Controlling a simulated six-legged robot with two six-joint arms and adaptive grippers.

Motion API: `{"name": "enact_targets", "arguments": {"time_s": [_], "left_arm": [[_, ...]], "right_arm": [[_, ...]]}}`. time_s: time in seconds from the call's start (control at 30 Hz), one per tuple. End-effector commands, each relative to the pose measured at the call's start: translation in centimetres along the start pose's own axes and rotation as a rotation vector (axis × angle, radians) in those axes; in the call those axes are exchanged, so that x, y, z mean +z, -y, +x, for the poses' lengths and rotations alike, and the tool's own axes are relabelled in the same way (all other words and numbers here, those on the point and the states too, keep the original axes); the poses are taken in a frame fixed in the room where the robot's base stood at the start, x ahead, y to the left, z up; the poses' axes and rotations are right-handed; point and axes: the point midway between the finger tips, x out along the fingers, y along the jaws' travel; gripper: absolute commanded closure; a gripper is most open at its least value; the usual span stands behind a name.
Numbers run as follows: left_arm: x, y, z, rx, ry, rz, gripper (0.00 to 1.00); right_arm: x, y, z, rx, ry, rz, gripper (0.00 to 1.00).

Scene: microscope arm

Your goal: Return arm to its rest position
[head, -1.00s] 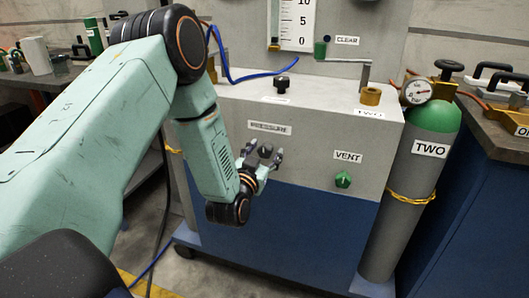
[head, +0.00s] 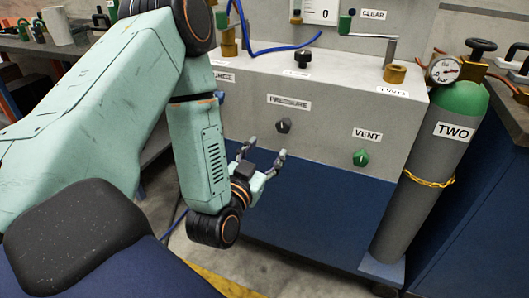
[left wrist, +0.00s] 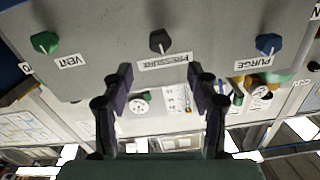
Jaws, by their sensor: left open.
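My left gripper (head: 263,160) is open and empty in the head view, apart from the cabinet front and below the PRESSURE label. Its two spread fingers also show in the left wrist view (left wrist: 160,85). The dark PRESSURE knob (head: 284,126) is on the grey panel, up and right of the gripper. It also shows in the left wrist view (left wrist: 160,41), beyond the fingertips and untouched. My left arm (head: 205,150) is bent, with its forearm hanging down in front of the cabinet's left part. My right gripper is in neither view.
A green VENT knob (head: 360,157) is right of the PRESSURE knob. A blue PURGE knob (left wrist: 268,43) shows in the left wrist view. A grey cylinder (head: 424,180) with a green top, gauge and TWO label stands right of the cabinet (head: 330,205). Open floor lies in front.

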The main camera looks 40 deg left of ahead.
Motion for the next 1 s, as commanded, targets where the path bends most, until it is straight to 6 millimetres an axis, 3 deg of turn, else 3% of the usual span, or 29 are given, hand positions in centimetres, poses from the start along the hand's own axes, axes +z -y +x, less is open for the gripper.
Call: {"name": "enact_targets", "arguments": {"time_s": [0.53, 0.63, 0.83, 1.0], "left_arm": [[0.0, 0.0, -0.1, 0.000, 0.000, -0.002, 0.41], [0.8, -0.3, -0.1, 0.015, 0.035, -0.031, 0.41], [6.7, -2.8, -1.8, 0.098, 0.332, -0.141, 0.41], [12.3, -5.8, -7.1, 0.181, 0.695, -0.195, 0.41]], "right_arm": [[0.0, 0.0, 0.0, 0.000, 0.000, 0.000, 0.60], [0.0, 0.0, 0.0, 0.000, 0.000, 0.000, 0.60], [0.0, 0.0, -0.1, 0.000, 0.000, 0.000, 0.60], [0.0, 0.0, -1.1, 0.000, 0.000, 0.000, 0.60]]}}
